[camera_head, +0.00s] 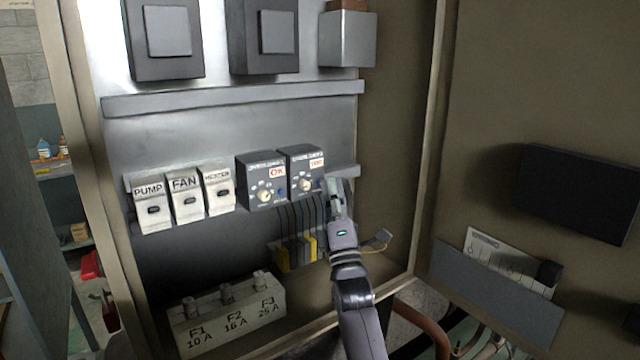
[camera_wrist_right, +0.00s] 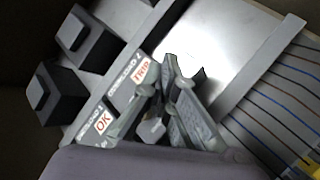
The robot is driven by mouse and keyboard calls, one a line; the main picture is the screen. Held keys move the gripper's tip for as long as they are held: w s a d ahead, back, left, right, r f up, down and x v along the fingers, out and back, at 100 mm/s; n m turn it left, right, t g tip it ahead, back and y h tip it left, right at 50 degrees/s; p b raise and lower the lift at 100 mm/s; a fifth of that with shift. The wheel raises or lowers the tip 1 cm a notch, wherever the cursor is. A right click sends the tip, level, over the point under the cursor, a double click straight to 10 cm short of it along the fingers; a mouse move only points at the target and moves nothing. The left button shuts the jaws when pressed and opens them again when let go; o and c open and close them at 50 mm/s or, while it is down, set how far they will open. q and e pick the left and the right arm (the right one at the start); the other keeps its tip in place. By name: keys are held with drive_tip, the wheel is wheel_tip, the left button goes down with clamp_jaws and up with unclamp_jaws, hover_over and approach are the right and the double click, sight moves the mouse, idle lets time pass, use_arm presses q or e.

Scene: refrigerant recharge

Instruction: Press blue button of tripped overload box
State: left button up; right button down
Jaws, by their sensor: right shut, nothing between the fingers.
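Two dark overload boxes sit side by side on the cabinet's lower rail. The left box (camera_head: 260,176) has a red OK label, a pale dial and a blue button (camera_head: 281,191). The right box (camera_head: 303,168) has a red TRIP label (camera_head: 316,162) and a pale dial (camera_head: 305,185). Its blue button is hard to make out beside my fingers. My right gripper (camera_head: 334,186) is shut and empty at the lower right of the tripped box; I cannot tell if it touches. In the wrist view, the fingers cover part of the boxes, near the TRIP label (camera_wrist_right: 142,72). My left gripper is out of view.
PUMP (camera_head: 152,207), FAN (camera_head: 186,199) and HEATER (camera_head: 218,192) breakers stand left of the boxes. Wires run down to a yellow and grey terminal block (camera_head: 283,260). A fuse block (camera_head: 230,322) is below. The cabinet's side wall (camera_head: 405,150) is right of my arm.

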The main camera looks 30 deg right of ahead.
drive_tip(key=shift+w+y, duration=0.3)
idle(0.5)
drive_tip(key=shift+s, duration=0.8)
drive_tip(key=s+p, duration=0.2)
drive_tip(key=s, duration=0.3)
drive_tip(key=shift+d, duration=0.2)
idle(0.5)
